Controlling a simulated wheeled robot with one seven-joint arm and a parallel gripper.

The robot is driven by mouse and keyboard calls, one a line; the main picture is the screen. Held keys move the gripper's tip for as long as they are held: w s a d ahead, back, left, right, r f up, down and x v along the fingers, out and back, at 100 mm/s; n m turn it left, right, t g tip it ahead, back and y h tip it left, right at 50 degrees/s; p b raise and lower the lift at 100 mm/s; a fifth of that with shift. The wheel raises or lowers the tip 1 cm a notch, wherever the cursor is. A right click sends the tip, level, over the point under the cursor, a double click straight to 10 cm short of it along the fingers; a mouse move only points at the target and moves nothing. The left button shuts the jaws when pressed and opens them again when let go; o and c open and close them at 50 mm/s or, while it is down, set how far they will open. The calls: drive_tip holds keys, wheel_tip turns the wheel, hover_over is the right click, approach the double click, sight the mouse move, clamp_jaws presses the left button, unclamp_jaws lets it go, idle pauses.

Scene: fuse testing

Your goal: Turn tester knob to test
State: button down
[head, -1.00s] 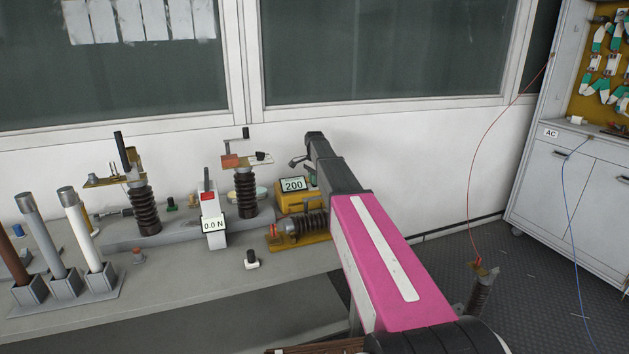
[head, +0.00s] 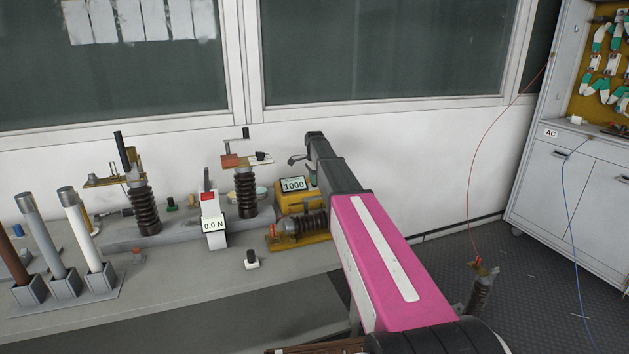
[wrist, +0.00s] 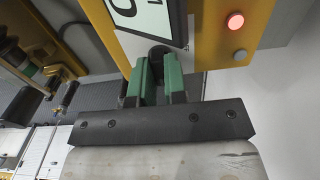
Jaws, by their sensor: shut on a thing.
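The yellow tester (head: 284,201) stands at the back of the bench, and its display (head: 293,185) reads 1000. In the wrist view its yellow front (wrist: 222,60) fills the top, with part of the display (wrist: 150,15) showing. My gripper (wrist: 157,72) has its green fingers shut on the dark knob (wrist: 158,52), just below the display in that view. Most of the knob is hidden between the fingers. In the head view my arm hides the knob and most of my gripper.
A red lit lamp (wrist: 235,21) and a grey button (wrist: 240,54) sit beside the display. A brown ribbed insulator (head: 246,192) and a force gauge (head: 213,225) reading 0.0 N stand left of the tester. A ribbed part on a yellow base (head: 290,240) lies in front.

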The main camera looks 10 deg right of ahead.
drive_tip(key=c, duration=1.2)
unclamp_jaws()
drive_tip(key=shift+o, duration=0.2)
wheel_tip(320, 180, up, 11)
drive_tip(key=shift+f, duration=0.1)
